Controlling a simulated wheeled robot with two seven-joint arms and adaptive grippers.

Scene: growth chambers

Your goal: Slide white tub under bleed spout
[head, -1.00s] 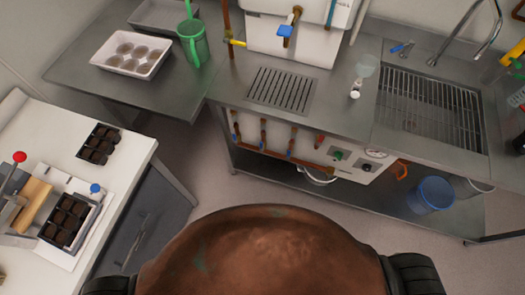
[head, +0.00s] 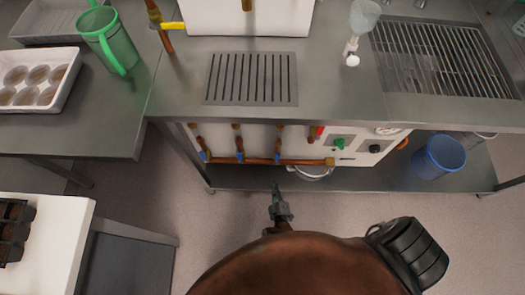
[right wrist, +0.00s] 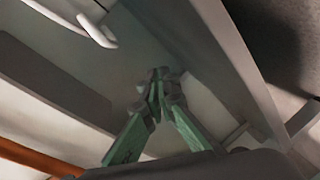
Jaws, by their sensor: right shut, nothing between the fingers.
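The white tub (head: 313,173) sits on the lower shelf under the bench, mostly hidden by the panel above; only part of its pale rim shows. A copper pipe (head: 265,161) runs along the panel's bottom edge and ends just above the tub. I cannot make out the bleed spout clearly. My right gripper (head: 277,188) is shut and empty, in front of the shelf and left of the tub, apart from it. Its closed green fingers (right wrist: 158,76) also show in the right wrist view. My left gripper is out of view.
The lower shelf (head: 385,180) holds a blue bucket (head: 440,157) at right. A slotted drain (head: 252,78) and a sink grate (head: 440,60) are in the bench top above. A white table (head: 50,235) stands at lower left. The floor before the shelf is clear.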

